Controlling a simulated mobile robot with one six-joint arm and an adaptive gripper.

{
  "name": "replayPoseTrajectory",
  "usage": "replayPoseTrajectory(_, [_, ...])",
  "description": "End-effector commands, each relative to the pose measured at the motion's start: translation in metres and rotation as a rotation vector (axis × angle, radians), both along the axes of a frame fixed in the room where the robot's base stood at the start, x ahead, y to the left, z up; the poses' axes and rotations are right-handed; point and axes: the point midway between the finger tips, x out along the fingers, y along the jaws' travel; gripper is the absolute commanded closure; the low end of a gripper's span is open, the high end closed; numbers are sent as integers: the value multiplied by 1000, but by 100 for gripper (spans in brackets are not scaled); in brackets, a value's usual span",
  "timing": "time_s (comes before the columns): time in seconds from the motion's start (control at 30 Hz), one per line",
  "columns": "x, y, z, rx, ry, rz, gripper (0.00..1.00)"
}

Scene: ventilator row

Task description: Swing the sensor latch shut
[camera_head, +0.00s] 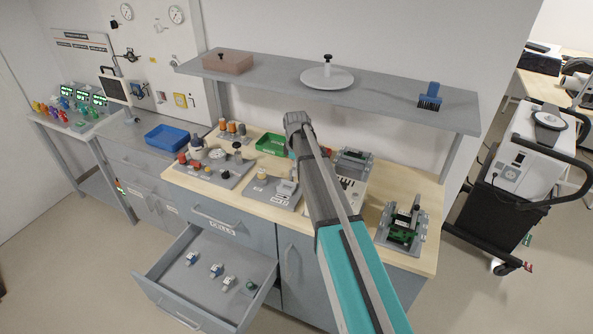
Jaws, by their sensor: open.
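I cannot tell for sure which fixture bears the sensor latch. A grey plate (262,196) with small pale blocks sits at the front middle of the bench. A grey fixture (352,161) stands at the back, right of my arm. Another grey fixture (398,231) with a green board and an upright part stands at the bench's right end. No latch position can be read at this size. My arm (330,190) reaches from the lower right up over the bench. My gripper cannot be made out; the arm hides the bench beneath it.
The wooden bench (369,203) is crowded. A shelf (392,103) above holds a pinkish box, a white disc and a blue brush. An open drawer (207,270) juts out at the front left. A blue tray (166,138) stands left; a wheeled cart (520,160) stands right.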

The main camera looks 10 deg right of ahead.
Motion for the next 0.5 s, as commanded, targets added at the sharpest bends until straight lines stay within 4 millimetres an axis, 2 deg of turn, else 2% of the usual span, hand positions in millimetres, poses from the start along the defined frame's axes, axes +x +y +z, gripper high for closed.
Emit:
replayPoseTrajectory(0.3, [0, 0, 0, 0, 0, 0, 41])
replayPoseTrajectory(0.5, [0, 0, 0, 0, 0, 0, 78])
